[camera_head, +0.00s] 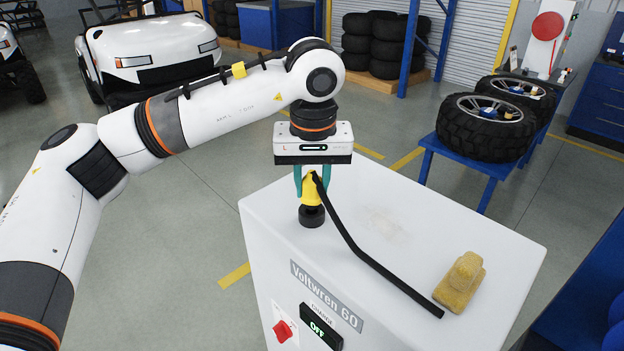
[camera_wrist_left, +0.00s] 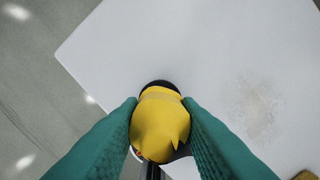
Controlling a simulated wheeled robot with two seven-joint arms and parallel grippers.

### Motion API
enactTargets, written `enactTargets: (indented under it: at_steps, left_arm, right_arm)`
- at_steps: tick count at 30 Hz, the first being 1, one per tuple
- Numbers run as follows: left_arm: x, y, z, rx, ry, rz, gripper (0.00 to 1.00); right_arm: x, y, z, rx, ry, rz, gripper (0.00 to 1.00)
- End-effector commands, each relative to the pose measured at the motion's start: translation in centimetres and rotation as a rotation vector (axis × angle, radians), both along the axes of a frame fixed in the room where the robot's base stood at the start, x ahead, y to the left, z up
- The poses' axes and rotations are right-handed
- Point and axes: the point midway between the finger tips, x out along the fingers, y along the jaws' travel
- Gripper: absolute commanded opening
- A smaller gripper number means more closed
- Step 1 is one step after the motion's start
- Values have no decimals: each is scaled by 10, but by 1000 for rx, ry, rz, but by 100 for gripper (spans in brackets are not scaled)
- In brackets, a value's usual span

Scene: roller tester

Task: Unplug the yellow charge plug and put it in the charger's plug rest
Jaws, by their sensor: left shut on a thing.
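The yellow charge plug (camera_head: 312,190) stands upright over a black round socket-like rest (camera_head: 312,217) on the white charger top. A black cable (camera_head: 365,255) runs from the plug across the top toward the front right. My left gripper (camera_head: 312,183) is shut on the plug, with its teal fingers on either side. In the left wrist view the plug (camera_wrist_left: 160,125) sits between the two teal fingers, and a black ring shows just beyond it. I cannot tell how deep the plug sits in the black rest. My right gripper is not in view.
The white charger (camera_head: 440,235) is labelled Voltwren 60, with a red knob (camera_head: 283,331) and a display reading OFF (camera_head: 320,327). A yellow sponge-like block (camera_head: 461,282) lies on its top at right. Tyres lie on a blue bench (camera_head: 470,160) behind. A white vehicle (camera_head: 150,50) stands back left.

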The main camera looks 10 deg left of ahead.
Motion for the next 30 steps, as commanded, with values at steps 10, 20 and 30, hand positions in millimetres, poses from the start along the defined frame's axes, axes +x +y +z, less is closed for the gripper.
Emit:
enactTargets:
  at_steps: [10,20,30]
  left_arm:
    - [0,0,-12,0,0,0,0]
    - [0,0,-22,0,0,1,0]
    - [0,0,-23,0,0,1,55]
  right_arm:
    - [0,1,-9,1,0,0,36]
    - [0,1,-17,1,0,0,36]
    - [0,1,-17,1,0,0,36]
